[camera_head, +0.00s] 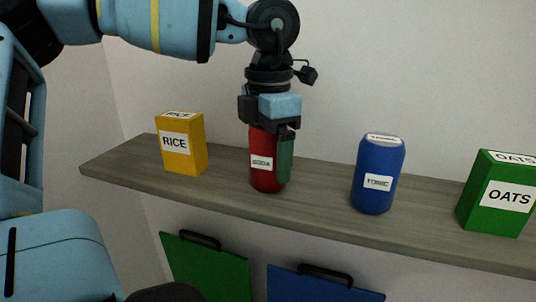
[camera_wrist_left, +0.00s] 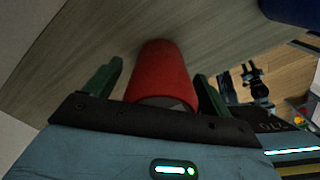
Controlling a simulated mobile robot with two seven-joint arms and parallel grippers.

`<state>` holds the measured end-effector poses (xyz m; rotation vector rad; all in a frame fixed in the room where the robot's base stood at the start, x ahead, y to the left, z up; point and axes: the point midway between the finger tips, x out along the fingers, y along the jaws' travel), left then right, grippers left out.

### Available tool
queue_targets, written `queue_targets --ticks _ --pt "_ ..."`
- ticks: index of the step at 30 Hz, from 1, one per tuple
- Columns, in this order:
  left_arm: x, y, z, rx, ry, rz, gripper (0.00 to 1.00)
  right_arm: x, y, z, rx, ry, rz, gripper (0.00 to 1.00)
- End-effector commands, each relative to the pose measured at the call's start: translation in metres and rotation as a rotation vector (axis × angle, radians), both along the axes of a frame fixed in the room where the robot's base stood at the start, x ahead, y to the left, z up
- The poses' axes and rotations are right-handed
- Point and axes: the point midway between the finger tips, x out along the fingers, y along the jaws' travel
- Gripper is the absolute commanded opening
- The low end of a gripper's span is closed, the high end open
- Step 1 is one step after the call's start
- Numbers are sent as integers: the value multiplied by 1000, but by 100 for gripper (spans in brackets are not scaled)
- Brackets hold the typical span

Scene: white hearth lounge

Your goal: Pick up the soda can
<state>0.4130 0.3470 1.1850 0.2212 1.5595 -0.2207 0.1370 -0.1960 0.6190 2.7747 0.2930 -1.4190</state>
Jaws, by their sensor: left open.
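The red soda can (camera_head: 264,176) stands upright on the wooden shelf, with a white label reading SODA. My left gripper (camera_head: 271,160) comes down from above, and its fingers are around the can's upper part. In the left wrist view the can (camera_wrist_left: 163,75) sits between the two green fingers of my open left gripper (camera_wrist_left: 160,88), with a gap on each side. The can's top is hidden by the gripper in the head view.
On the shelf (camera_head: 315,210), a yellow RICE box (camera_head: 183,145) stands left of the can. A blue TONIC can (camera_head: 378,176) and a green OATS box (camera_head: 498,198) stand to the right. Green (camera_head: 205,268) and blue (camera_head: 325,287) panels with black handles are below. The wall is close behind.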

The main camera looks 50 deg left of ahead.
Motion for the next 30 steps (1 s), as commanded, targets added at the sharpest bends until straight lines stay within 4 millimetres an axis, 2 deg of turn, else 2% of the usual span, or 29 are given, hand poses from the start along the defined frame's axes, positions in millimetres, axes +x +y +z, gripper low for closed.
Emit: queue_targets --ticks 5,16,25,30 --pt "0 0 0 0 0 0 83 0 0 0 0 1 0 36" --pt "0 0 0 0 0 0 36 -1 0 -1 0 2 0 36" --pt "0 0 2 0 -1 0 35 -2 0 -1 -1 5 1 36" --pt "1 0 11 -1 -2 1 35 -3 0 -3 -1 8 2 36"
